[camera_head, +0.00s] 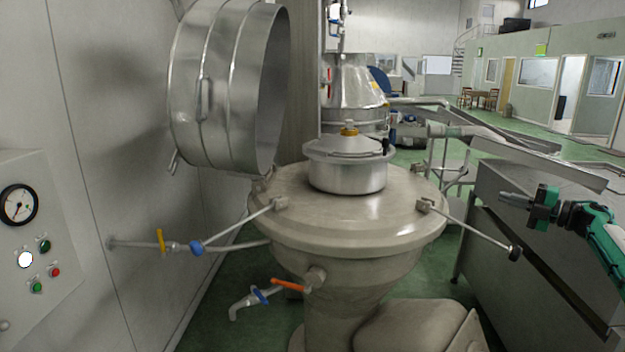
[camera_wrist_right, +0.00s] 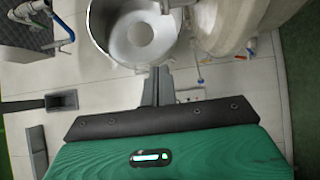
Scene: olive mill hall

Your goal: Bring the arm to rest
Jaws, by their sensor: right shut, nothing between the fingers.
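My right arm comes in from the right edge of the head view. Its green and black gripper (camera_head: 508,198) points left, in front of the grey steel bench or tank on the right, apart from the metal vessel in the middle. In the right wrist view the fingers (camera_wrist_right: 157,72) are together, with nothing between them. My left arm and gripper are not in view.
A round metal separator (camera_head: 350,240) with a lidded pot (camera_head: 347,172) stands in the middle; clamp rods stick out from it. Its big open drum cover (camera_head: 235,85) is raised at the left. A control panel (camera_head: 35,240) is on the left wall. Green floor shows behind.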

